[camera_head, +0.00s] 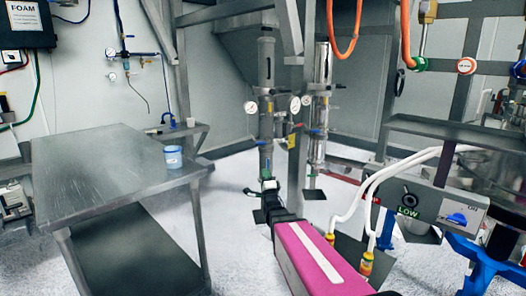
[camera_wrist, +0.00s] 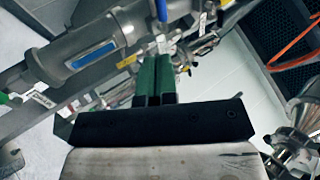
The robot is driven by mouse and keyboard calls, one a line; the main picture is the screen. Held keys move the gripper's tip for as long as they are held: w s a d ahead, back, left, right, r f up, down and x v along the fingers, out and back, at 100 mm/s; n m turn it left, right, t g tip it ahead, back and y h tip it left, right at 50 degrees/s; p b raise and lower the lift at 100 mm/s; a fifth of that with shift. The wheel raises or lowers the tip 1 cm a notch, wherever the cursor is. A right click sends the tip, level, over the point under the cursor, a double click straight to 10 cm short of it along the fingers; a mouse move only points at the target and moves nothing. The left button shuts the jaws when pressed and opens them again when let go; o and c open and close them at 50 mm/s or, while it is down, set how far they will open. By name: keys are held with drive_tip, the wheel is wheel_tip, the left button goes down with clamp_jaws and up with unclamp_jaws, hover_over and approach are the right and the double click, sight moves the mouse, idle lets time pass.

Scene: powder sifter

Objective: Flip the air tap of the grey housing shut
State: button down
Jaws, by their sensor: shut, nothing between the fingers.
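A grey metal housing (camera_head: 266,65) stands upright on the frame at mid picture, with a round gauge beside its lower part. In the wrist view a grey housing (camera_wrist: 95,45) with a blue strip lies across the upper left, and a blue lever (camera_wrist: 162,10) shows just beyond my fingertips. My gripper (camera_wrist: 154,62) has green fingers, shut and empty. They appear apart from the lever, though depth is unclear.
A steel table (camera_head: 95,165) with a blue cup (camera_head: 173,157) stands at left. A grey control box (camera_head: 420,205) marked LOW, with white hoses (camera_head: 365,195), is at right. Frame posts (camera_head: 300,150) stand close to the housings. An orange hose (camera_wrist: 295,55) hangs at right in the wrist view.

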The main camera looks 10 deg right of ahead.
sight(260, 144)
idle(0.3)
drive_tip(key=x, duration=1.4)
drive_tip(key=shift+a+r+m+h, duration=0.1)
drive_tip(key=shift+r+m+h, duration=0.1)
drive_tip(key=shift+m+h, duration=0.4)
drive_tip(key=shift+a+r+m+h, duration=0.1)
drive_tip(key=shift+r+m+h, duration=0.15)
drive_tip(key=shift+m+h, duration=0.35)
drive_tip(key=r+m+g+h, duration=0.1)
drive_tip(key=m+g+h, duration=0.1)
drive_tip(key=m, duration=0.4)
drive_tip(key=d+r+m+g+h, duration=0.1)
drive_tip(key=r+m+g+h, duration=0.1)
drive_tip(key=m, duration=0.5)
drive_tip(key=d+r+m+g+h, duration=0.1)
drive_tip(key=r+m+g+h, duration=0.1)
drive_tip(key=m+g+h, duration=0.2)
drive_tip(key=shift+d+r+m, duration=0.1)
drive_tip(key=shift+r+m, duration=0.05)
drive_tip(key=shift+m, duration=1.35)
